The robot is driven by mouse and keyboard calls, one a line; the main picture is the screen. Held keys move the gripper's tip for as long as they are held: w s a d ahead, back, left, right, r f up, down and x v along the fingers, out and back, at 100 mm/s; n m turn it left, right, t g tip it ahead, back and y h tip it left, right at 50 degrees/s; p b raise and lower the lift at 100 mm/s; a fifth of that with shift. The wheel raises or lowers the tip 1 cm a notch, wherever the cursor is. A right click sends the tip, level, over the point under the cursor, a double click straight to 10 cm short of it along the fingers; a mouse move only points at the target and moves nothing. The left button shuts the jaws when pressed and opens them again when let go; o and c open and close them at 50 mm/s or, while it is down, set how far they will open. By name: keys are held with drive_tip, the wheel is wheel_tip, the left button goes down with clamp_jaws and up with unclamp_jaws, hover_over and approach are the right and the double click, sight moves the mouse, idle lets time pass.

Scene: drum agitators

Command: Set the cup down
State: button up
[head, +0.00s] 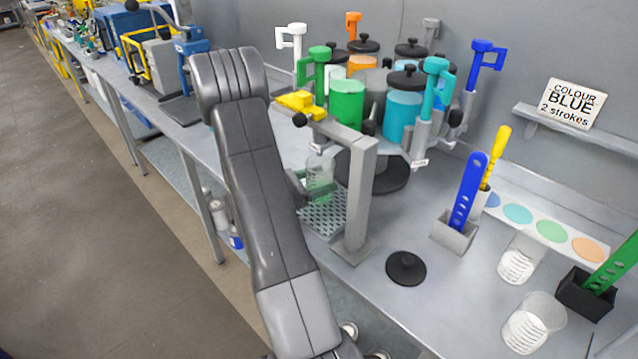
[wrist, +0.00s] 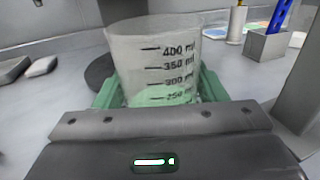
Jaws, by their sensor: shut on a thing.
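The cup (head: 320,175) is a clear beaker with black volume marks, and its lower part looks pale green. It stands upright over a perforated grate (head: 324,217), under the yellow-topped grey stand (head: 361,190). I cannot tell whether its base touches the grate. In the wrist view the cup (wrist: 150,45) fills the middle, with marks from 250 to 400 ml showing. My gripper (wrist: 152,88) is shut on it, with a green finger at each side. The cup's base is hidden behind the gripper body.
A carousel of coloured drums with handles stands behind the stand. A black lid (head: 406,268) lies on the bench to the right. Two empty clear cups (head: 520,258) (head: 533,322) and a blue paddle in a grey holder (head: 455,235) stand farther right. A sign (head: 572,104) reads "COLOUR BLUE 2 strokes".

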drive_tip(key=shift+f, duration=0.8)
drive_tip(key=shift+f, duration=0.2)
drive_tip(key=o, duration=1.1)
drive_tip(key=shift+r, duration=0.1)
drive_tip(key=shift+r, duration=0.15)
drive_tip(key=b+v, duration=0.2)
drive_tip(key=v, duration=1)
